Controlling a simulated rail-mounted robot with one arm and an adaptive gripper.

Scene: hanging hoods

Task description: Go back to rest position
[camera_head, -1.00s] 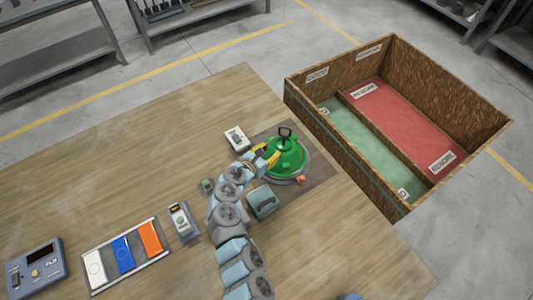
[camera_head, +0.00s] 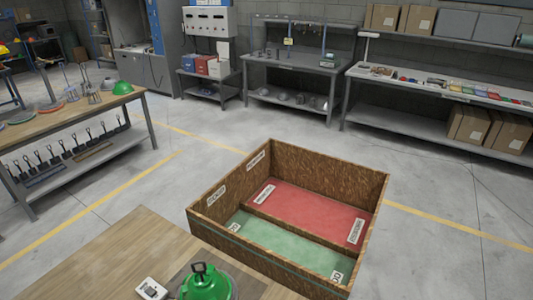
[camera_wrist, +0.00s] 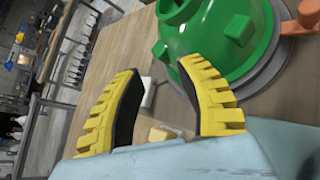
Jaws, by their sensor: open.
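My gripper (camera_wrist: 160,100) shows in the wrist view with its two yellow, black-padded fingers spread apart and nothing between them. A green hood (camera_wrist: 225,35) stands just beyond the fingers at the upper right, apart from or close beside the right finger; contact is hard to tell. In the head view the green hood (camera_head: 206,282) with a dark hook on top sits at the bottom edge on the wooden table (camera_head: 120,245). My gripper is outside the head view.
A white device (camera_head: 151,289) lies left of the hood. A wooden crate (camera_head: 378,215) with red and green compartments stands beyond the table. A bench at left (camera_head: 65,115) carries another green hood (camera_head: 122,88). Shelves line the back wall, with open floor between.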

